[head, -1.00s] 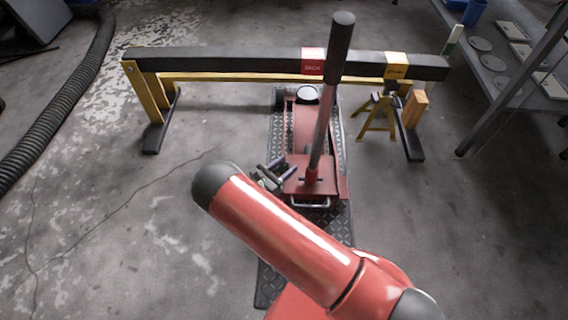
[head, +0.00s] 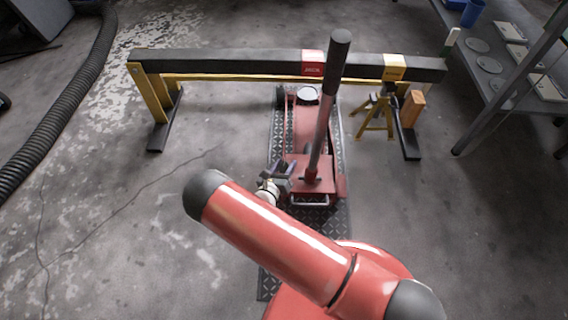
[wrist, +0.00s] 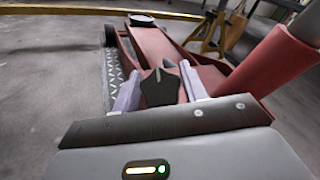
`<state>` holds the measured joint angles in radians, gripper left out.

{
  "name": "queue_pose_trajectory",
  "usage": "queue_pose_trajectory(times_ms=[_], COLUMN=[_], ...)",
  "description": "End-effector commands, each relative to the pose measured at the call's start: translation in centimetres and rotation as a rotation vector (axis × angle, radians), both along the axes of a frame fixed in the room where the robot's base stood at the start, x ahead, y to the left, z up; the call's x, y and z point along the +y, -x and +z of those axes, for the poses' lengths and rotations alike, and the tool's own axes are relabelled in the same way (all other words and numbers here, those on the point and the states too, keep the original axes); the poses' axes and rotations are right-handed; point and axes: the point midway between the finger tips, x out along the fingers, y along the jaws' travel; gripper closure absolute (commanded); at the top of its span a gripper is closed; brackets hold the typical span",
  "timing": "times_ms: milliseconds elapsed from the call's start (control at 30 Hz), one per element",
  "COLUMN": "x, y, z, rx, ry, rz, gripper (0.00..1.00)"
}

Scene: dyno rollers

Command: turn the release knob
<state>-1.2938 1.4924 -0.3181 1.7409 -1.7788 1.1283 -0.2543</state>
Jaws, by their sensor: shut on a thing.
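The red floor jack (head: 304,130) lies on a dark tread-plate mat, with its long handle (head: 323,110) standing up and leaning slightly right. The dark, pointed release knob (wrist: 160,88) shows in the wrist view between the fingers, left of the red handle base (wrist: 278,70). My gripper (wrist: 160,86) is shut on the knob, with one pale finger on each side. In the head view my gripper (head: 280,169) is at the left side of the jack's rear block. The knob itself is hard to make out there.
A black beam (head: 220,62) on yellow legs spans across the jack. A yellow jack stand (head: 376,117) and a wooden block (head: 413,108) stand to the right. A metal shelf (head: 505,95) is at far right, a black hose (head: 60,110) at far left. Floor at left is clear.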

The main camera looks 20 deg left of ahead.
Motion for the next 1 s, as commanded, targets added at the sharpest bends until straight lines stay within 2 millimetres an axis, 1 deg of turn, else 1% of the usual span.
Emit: queue_pose_trajectory(times_ms=[300, 333, 467, 500, 800, 867, 1000], x=[-0.1, -0.2, -0.1, -0.1, 0.0, 0.1, 0.4], y=[0.0, 0.0, 0.0, 0.0, 0.3, 0.8, 3.0], z=[-0.1, -0.1, -0.1, -0.1, 0.0, 0.1, 0.4], rx=[0.001, 0.001, 0.001, 0.001, 0.000, 0.000, 0.002], ry=[0.001, 0.001, 0.001, 0.000, 0.000, 0.000, 0.001], rz=[-0.002, -0.002, -0.001, -0.001, 0.000, 0.001, 0.002], gripper=[0.80, 0.54, 0.37, 0.35, 0.35, 0.35, 0.35])
